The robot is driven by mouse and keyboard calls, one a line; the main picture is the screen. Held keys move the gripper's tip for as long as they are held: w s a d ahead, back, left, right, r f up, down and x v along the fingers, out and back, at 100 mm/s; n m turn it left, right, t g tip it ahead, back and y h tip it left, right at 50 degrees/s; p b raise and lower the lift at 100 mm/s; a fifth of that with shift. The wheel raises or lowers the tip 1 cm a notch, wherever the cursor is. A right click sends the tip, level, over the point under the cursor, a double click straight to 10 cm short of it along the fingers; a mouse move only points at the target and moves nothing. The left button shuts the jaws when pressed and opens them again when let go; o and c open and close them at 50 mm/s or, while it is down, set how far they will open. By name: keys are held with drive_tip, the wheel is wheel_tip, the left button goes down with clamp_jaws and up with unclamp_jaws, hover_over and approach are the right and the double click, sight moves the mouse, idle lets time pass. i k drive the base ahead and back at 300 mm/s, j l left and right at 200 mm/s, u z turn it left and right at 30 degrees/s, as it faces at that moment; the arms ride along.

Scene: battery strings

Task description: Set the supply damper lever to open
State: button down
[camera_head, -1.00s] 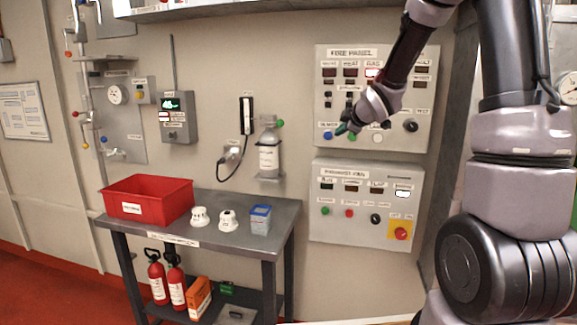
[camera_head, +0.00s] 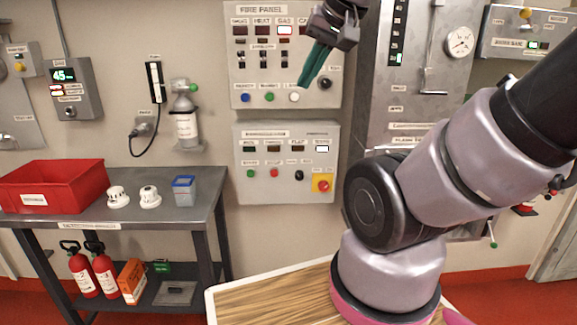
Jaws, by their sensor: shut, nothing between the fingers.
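I cannot tell for sure which part is the supply damper lever, as no label naming it is readable. A thin rod with a green knob (camera_head: 493,244) hangs low at the right, partly behind my arm. A dark red knob (camera_head: 555,183) shows near the right edge. A thin metal handle (camera_head: 433,91) sits on the grey gauge cabinet. My gripper (camera_head: 304,82) has green fingers, shut and empty, pointing down in front of the fire panel (camera_head: 258,85). It is well left of the green knob, and I cannot tell whether it touches the panel.
A round gauge (camera_head: 459,42) is on the cabinet. A button box (camera_head: 285,190) hangs below the fire panel. A grey table (camera_head: 205,210) with a red bin (camera_head: 55,187) stands left. My arm blocks the right middle. A wooden top (camera_head: 270,300) is in front.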

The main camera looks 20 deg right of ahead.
sight(493, 244)
drive_tip(key=z, duration=2.2)
drive_tip(key=i+l+z, duration=0.2)
drive_tip(key=i, duration=0.55)
drive_tip(key=i+l+z, duration=0.2)
drive_tip(key=i, duration=0.55)
drive_tip(key=i+j+z, duration=0.15)
drive_tip(key=i, duration=0.25)
drive_tip(key=i+j+z, duration=0.1)
drive_tip(key=i, duration=0.35)
drive_tip(key=k+j, duration=0.15)
drive_tip(key=j, duration=0.2)
